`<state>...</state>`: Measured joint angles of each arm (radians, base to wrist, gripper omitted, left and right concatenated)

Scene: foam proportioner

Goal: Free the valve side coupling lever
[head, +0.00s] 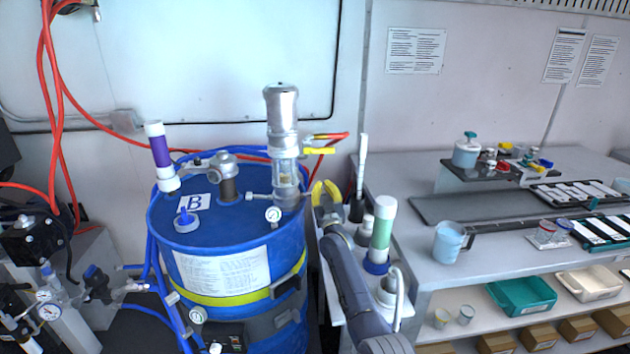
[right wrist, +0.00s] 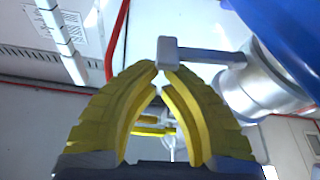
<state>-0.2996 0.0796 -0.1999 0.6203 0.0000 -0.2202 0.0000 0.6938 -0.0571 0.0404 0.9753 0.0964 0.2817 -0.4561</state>
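In the right wrist view, a grey lever (right wrist: 208,56) with a block-shaped end sticks out from a silver cylindrical fitting (right wrist: 255,82). I cannot tell for sure that it is the valve side coupling lever. My right gripper (head: 327,184) has yellow fingers and is beside the blue drum (head: 228,245), to the right of the silver pump (head: 283,130). In the right wrist view its fingertips (right wrist: 160,72) are close together, right at the lever's end. Whether they grip it is unclear. My left gripper is not visible.
A white-and-green cylinder (head: 382,225) stands beside my right arm. A grey bench (head: 500,262) with trays is on the right. Gauges and hoses crowd the left side.

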